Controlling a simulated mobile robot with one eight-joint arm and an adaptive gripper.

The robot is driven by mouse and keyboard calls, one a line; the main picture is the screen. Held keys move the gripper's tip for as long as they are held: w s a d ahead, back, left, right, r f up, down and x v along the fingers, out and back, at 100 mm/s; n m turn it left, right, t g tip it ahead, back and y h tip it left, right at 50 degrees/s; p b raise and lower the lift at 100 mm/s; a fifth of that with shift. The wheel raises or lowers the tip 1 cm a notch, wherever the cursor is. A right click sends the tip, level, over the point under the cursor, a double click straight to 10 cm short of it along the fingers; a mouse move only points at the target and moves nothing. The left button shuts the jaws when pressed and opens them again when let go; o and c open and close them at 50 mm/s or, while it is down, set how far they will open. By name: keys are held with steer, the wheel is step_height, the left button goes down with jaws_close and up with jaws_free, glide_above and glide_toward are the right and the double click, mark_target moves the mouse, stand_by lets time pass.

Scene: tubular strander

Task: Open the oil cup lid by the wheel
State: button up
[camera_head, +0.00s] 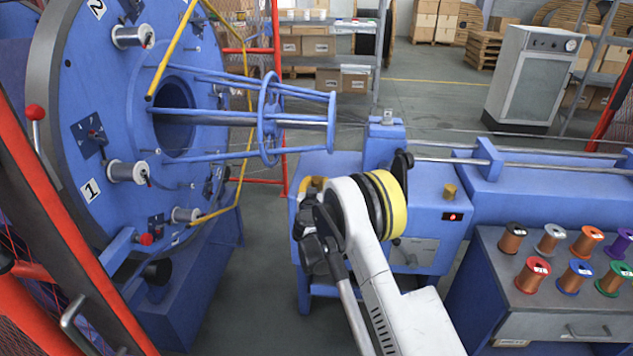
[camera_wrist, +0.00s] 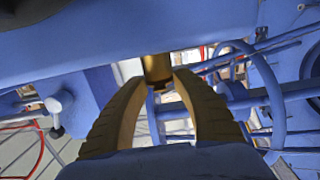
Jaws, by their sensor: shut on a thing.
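The brass oil cup lid (camera_wrist: 157,67) is a small cylinder at the top middle of the wrist view, against a blue machine body. My gripper (camera_wrist: 159,82) has its two ribbed yellow-brown fingers on either side of it, shut on it. In the head view my wrist, with a black and yellow ring, hides the lid and most of my gripper. The large blue wheel (camera_head: 100,130) with spools stands at left.
A blue ring frame (camera_head: 268,118) juts from the wheel toward the machine bed. A thin rod (camera_head: 450,160) and a blue bed (camera_head: 545,205) run to the right. A bench with coloured spools (camera_head: 532,273) is at lower right. A red guard frame (camera_head: 60,190) is at left.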

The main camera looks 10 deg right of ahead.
mark_target(318, 177)
steer(key=shift+w+r+g+y+p, duration=0.1)
steer(key=shift+r+g+y+p, duration=0.2)
steer(key=shift+r+g+p, duration=0.75)
steer(key=g+p, duration=0.2)
steer(key=g+y+p, duration=0.1)
steer(key=shift+w+d+r+g+p, duration=0.15)
steer(key=shift+w+r+g+p, duration=0.15)
steer(key=shift+w+r+g, duration=0.05)
steer(key=g+p, duration=0.1)
steer(key=w+g+y+p, duration=0.1)
steer(key=g, duration=0.1)
steer(key=shift+d+r, duration=0.15)
steer(key=shift+r, duration=0.25)
steer(key=shift+w+d+r+g+y+p, duration=0.1)
steer(key=shift+w+g+y+p, duration=0.15)
steer(key=shift+g+p, duration=0.4)
steer(key=shift+w+r+g+y+p, duration=0.15)
steer(key=shift+g+y+p, duration=0.2)
steer(key=shift+g, duration=0.5)
steer(key=shift+f, duration=0.15)
steer(key=o, duration=1.2)
steer(key=shift+o, duration=0.2)
